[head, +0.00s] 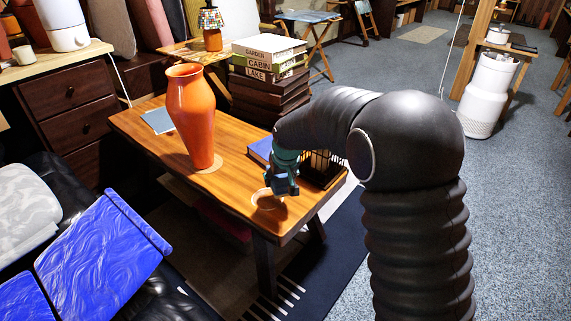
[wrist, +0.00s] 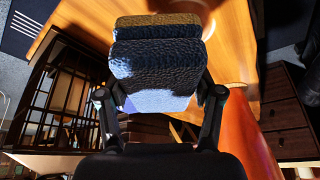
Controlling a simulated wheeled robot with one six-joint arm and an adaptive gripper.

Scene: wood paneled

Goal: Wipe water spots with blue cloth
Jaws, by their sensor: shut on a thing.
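My gripper (head: 284,172) hangs above the near right end of the wooden table (head: 135,128). In the wrist view, its two fingers (wrist: 158,102) are shut on a folded, textured blue cloth (wrist: 155,62). The cloth looks dark blue with a brightly lit lower part and a brownish top edge. One pale round water spot (head: 265,200) lies on the table just below and left of my gripper. Another pale patch (head: 213,166) shows at the base of the orange vase. I cannot tell whether the cloth touches the table.
The tall orange vase (head: 190,115) stands left of my gripper; it also shows in the wrist view (wrist: 248,138). A dark slatted lantern (head: 323,166) and a blue book (head: 260,150) are close behind my gripper. Stacked books (head: 270,70) stand beyond. The table's near edge is close.

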